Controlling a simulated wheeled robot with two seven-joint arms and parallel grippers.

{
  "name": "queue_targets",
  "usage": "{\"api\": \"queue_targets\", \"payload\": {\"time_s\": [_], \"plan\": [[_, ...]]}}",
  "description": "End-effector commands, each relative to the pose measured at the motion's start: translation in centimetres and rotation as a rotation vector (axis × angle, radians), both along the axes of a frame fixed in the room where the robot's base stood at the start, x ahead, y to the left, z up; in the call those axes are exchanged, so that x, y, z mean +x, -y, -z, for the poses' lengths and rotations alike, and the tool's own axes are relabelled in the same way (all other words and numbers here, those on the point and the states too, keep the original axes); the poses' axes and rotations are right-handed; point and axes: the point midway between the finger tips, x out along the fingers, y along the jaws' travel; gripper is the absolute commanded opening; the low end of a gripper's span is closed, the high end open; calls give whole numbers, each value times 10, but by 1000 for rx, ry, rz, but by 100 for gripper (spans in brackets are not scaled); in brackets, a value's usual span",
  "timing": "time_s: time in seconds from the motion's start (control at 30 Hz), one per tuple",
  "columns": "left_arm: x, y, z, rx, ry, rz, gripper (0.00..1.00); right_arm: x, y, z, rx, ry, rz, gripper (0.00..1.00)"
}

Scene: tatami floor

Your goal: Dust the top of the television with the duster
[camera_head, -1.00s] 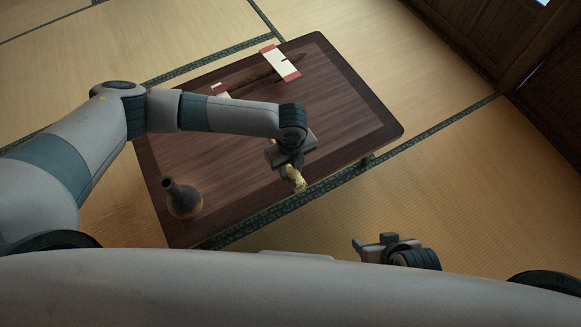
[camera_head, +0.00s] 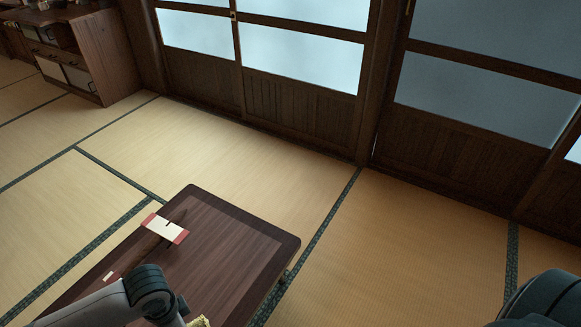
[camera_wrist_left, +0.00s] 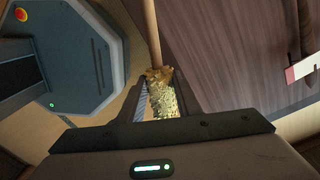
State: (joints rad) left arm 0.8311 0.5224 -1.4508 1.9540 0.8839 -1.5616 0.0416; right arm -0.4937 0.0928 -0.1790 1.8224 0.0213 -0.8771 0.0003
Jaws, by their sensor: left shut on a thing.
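My left gripper (camera_wrist_left: 162,98) is shut on the yellow, fluffy part of the duster (camera_wrist_left: 163,92) in the left wrist view. Its plain wooden handle (camera_wrist_left: 151,35) extends away from the fingers. In the head view a small yellow piece of the duster (camera_head: 200,322) shows at the bottom edge beside my left wrist; the fingers are cut off there. I cannot make out a television in either view. My right gripper is out of view.
A low dark wooden table (camera_head: 235,250) stands below my left arm, with a red-and-white paper band (camera_head: 165,228) around a dark stick on it. A wooden cabinet (camera_head: 85,55) stands at the far left. Sliding doors (camera_head: 300,90) line the back. Open tatami (camera_head: 230,155) lies between.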

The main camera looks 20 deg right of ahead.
Motion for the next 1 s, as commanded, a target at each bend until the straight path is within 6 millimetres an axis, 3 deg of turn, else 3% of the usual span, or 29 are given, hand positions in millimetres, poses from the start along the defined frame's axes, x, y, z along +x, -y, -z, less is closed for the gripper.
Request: {"api": "queue_targets", "payload": {"time_s": [0.03,0.2,0.6,0.8,1.0], "plan": [[-2,-8,-17,0,0,-92,13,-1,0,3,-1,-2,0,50],[-8,-31,-55,0,-1,-425,13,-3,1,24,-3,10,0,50],[-21,-89,-137,0,0,-1147,13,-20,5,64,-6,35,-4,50],[-25,-103,-154,0,0,-1323,13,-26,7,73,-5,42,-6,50],[-26,-106,-156,-1,0,-1358,13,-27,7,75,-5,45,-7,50]]}}
